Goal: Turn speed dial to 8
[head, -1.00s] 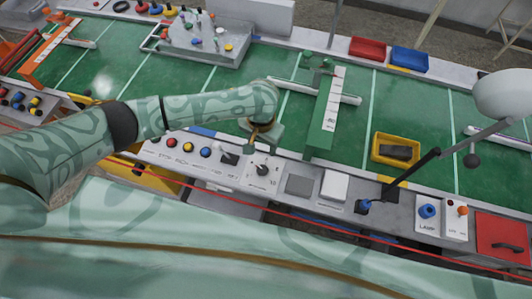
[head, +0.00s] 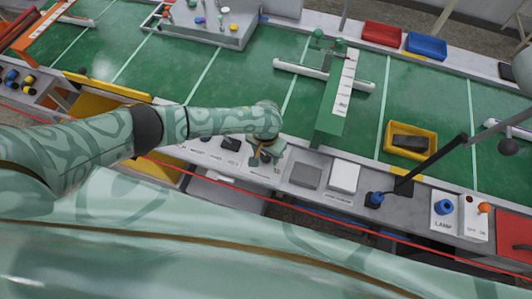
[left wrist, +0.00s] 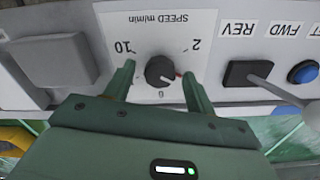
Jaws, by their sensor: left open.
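The speed dial (left wrist: 160,70) is a black round knob on a white "SPEED m/min" plate (left wrist: 155,25), upside down in the left wrist view. The labels 10, 6 and 2 can be read. A red mark shows at the knob's right side, between the 2 and the 6. My left gripper (left wrist: 159,74) is open, its green fingers on either side of the knob with gaps to it. In the head view my left gripper (head: 264,158) is over the panel and hides the dial. My right gripper is not in view.
A REV/FWD switch (left wrist: 250,74) and a blue button (left wrist: 303,72) sit right of the dial in the left wrist view. A grey square pad (head: 306,175) and a white box (head: 344,177) stand beside it. A red cord (head: 330,212) runs along the panel front.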

